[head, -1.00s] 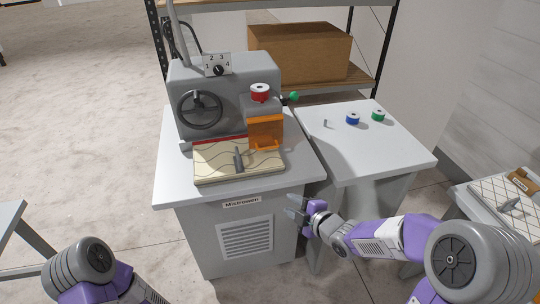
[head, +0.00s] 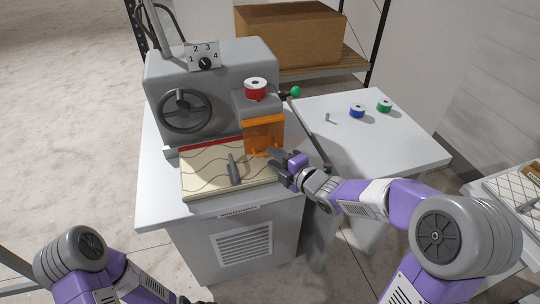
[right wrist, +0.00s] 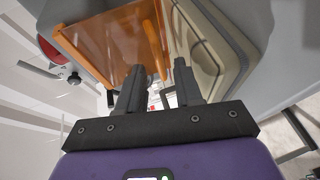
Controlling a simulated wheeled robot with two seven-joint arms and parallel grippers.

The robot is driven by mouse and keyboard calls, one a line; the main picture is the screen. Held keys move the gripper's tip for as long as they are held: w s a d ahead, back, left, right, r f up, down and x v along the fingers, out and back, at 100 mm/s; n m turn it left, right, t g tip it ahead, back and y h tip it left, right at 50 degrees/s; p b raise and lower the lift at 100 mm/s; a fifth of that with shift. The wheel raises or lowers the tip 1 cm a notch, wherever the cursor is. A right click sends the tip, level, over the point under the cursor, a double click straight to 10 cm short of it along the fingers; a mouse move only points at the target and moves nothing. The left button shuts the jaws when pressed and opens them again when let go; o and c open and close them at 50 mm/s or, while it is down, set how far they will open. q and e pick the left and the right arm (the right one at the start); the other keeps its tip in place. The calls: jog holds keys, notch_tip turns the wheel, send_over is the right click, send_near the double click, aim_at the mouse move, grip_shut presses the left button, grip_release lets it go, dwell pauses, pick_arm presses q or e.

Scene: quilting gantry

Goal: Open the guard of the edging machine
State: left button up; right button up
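The edging machine (head: 215,75) is a grey unit with a handwheel, standing on a white-topped cabinet. Its guard (head: 263,134) is an orange see-through cover at the front right, hanging down, with an orange handle (head: 264,153) at its lower edge. My right gripper (head: 273,166) is just in front of the guard's lower edge, fingers apart, close to the handle. In the right wrist view, the guard (right wrist: 112,42) lies just beyond the two spread fingers (right wrist: 159,68); nothing clear is between them. Whether a finger touches the handle, I cannot tell. My left gripper is out of view.
A quilted cream pad (head: 205,172) with a grey grip lies on the machine's bed, left of my right gripper. A red spool (head: 255,89) sits on top. A green-knobbed lever (head: 296,92) sticks out right. A side table (head: 400,137) holds blue and green spools.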

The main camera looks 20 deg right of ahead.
aim_at(265, 139)
jog(key=shift+x, duration=1.25)
grip_shut()
dwell(0.5)
